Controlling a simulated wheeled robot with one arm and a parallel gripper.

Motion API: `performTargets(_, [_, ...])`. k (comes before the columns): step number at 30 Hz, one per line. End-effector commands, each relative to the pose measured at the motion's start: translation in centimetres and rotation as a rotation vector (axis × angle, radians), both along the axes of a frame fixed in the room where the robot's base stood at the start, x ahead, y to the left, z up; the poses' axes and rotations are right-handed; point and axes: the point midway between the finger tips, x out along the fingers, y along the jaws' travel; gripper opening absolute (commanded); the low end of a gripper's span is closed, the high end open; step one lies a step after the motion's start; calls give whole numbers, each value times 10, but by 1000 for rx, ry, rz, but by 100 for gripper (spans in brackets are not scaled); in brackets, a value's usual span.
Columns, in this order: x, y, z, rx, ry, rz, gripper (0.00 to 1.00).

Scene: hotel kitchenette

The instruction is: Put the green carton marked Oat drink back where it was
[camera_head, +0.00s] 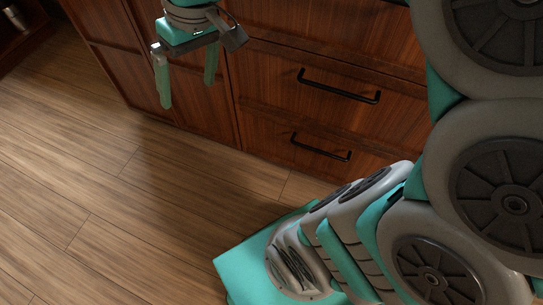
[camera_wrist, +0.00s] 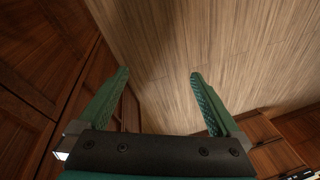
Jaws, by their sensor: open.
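The green carton marked Oat drink is not in either view. My gripper (camera_head: 187,85) hangs at the upper left of the head view, fingers pointing down, in front of the wooden cabinet fronts. Its two green fingers are apart with nothing between them. In the wrist view my gripper (camera_wrist: 160,77) is also open and empty, with bare floor beyond the fingertips.
Wooden drawers (camera_head: 322,118) with black bar handles (camera_head: 338,86) fill the upper middle of the head view. The plank floor (camera_head: 100,200) is clear at the left. A dark open shelf or unit (camera_head: 18,38) shows at the top left corner.

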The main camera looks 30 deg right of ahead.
Motion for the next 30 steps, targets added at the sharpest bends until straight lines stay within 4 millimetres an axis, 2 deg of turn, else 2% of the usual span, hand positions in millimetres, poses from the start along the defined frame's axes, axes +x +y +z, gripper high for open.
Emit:
performTargets(1, [-24,-9,-21,-37,46,-31,100])
performTargets(6, [-97,-37,-78,-146,180,-145,100])
performTargets(9, [-129,-50,-101,-191,233,-199,100])
performTargets(12, [-151,-59,-115,-221,269,-236,100])
performTargets(17, [-163,-64,-122,-236,287,-257,100])
performTargets(29, [-162,-64,-121,-235,287,-256,100])
performTargets(30, [-162,-64,-121,-235,287,-256,98])
